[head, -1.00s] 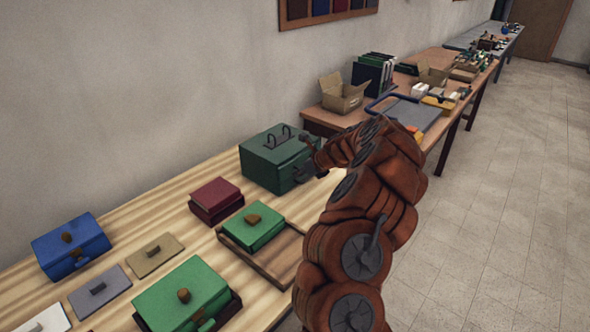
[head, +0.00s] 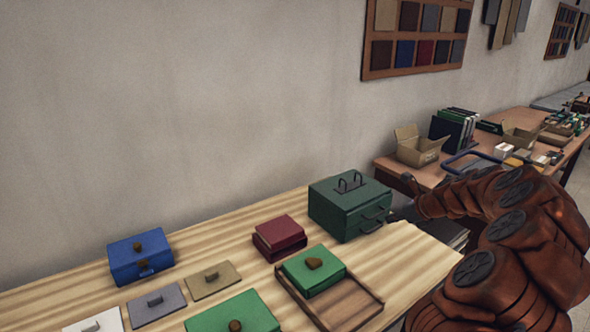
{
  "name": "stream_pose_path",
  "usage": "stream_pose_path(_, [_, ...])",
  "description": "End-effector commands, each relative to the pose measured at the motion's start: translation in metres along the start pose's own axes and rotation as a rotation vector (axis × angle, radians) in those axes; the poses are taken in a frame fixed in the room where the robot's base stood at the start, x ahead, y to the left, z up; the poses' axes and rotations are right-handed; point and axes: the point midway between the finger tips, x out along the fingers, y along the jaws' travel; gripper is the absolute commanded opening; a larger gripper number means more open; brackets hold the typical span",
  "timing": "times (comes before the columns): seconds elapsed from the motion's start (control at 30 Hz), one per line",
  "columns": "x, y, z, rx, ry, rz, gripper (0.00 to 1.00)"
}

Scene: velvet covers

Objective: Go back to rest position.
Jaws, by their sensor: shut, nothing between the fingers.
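My orange-brown arm reaches in from the lower right in the head view. My gripper (head: 403,200), dark grey and small in the picture, is at its far end, just right of the dark green box (head: 345,212) with handles. It is shut and I see nothing held in it. The arm partly hides the area behind the gripper, and I cannot tell whether it touches the box.
The striped wooden table (head: 418,258) holds a blue box (head: 140,262), a maroon box (head: 280,240), a green box (head: 314,272) on a wooden tray (head: 352,305), and several flat lids. A second table with an open carton (head: 418,150) stands behind my arm.

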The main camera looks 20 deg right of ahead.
Motion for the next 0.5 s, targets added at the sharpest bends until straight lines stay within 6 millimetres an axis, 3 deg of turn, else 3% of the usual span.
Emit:
stream_pose_path(0.17, [0.001,0.009,0.006,-0.032,0.001,0.013,0.0])
stream_pose_path(0.27, [0.002,0.037,0.021,-0.134,0.007,0.055,0.0])
stream_pose_path(0.37, [0.001,0.085,0.042,-0.314,0.017,0.125,0.0])
stream_pose_path(0.5, [-0.009,0.169,0.062,-0.629,0.031,0.249,0.0])
